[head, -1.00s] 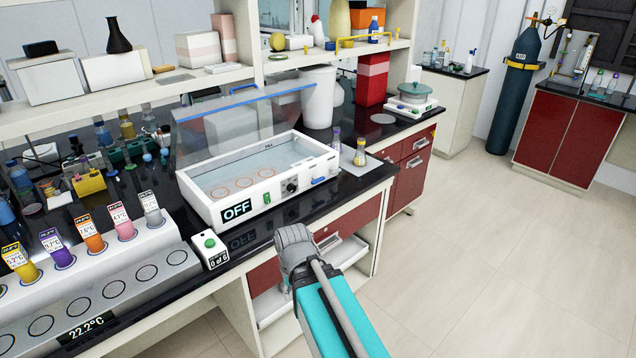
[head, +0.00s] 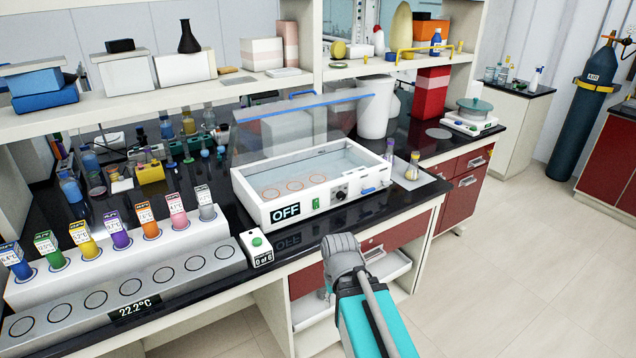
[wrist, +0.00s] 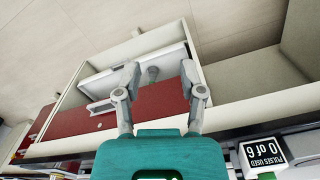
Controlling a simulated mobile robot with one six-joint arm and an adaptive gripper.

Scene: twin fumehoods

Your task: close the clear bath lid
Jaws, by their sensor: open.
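The clear bath lid (head: 262,133) stands raised and tilted at the back of the white water bath (head: 272,213), with a blue strip (head: 318,104) along its upper edge. The bath is uncovered, and water and several orange rings show inside. Its front panel reads OFF. My gripper shows in the wrist view (wrist: 160,82) with its two fingers spread apart and nothing between them. In the head view my arm is in front of the bench, lower than the bath and apart from the lid; the fingertips are hard to make out there.
Two small bottles (head: 413,168) stand right of the bath. A rack (head: 130,270) of coloured tubes is at left. A shelf (head: 215,90) runs behind the lid.

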